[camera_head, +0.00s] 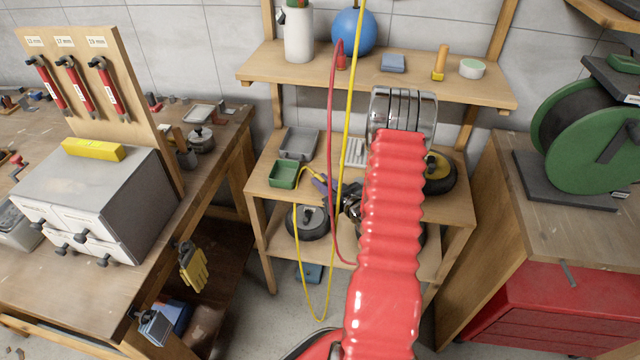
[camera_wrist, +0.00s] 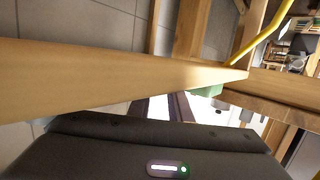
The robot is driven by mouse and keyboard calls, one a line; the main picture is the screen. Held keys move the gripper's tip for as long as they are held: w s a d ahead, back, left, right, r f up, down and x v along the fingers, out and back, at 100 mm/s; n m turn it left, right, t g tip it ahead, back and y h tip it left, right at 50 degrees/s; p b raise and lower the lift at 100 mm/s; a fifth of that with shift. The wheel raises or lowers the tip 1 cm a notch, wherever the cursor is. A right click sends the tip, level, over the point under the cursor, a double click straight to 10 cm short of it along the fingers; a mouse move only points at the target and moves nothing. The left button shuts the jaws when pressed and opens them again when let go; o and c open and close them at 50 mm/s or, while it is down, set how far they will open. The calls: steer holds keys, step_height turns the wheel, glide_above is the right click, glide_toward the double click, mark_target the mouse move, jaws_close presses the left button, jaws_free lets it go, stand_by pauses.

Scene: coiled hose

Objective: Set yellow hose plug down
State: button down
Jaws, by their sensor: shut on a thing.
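The yellow hose (camera_head: 347,100) hangs from above, loops down in front of the middle bench and rises again to my gripper (camera_head: 322,184). My gripper is shut on the yellow hose plug at that end, just right of the small green tray (camera_head: 284,174). The plug itself is too small and too covered to make out clearly. In the wrist view, my gripper's dark fingers (camera_wrist: 165,107) are partly hidden behind a wooden edge (camera_wrist: 100,80). The yellow hose also shows at the upper right there (camera_wrist: 262,36).
A grey tray (camera_head: 299,144) stands behind the green tray on the middle bench (camera_head: 258,187). A red hose (camera_head: 331,110) hangs close to the yellow one. A shelf (camera_head: 290,68) overhangs the back.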

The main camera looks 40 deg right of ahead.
steer(key=shift+f, duration=0.15)
steer(key=c, duration=1.6)
jaws_free()
steer(key=v, duration=1.2)
steer(key=shift+w, duration=0.1)
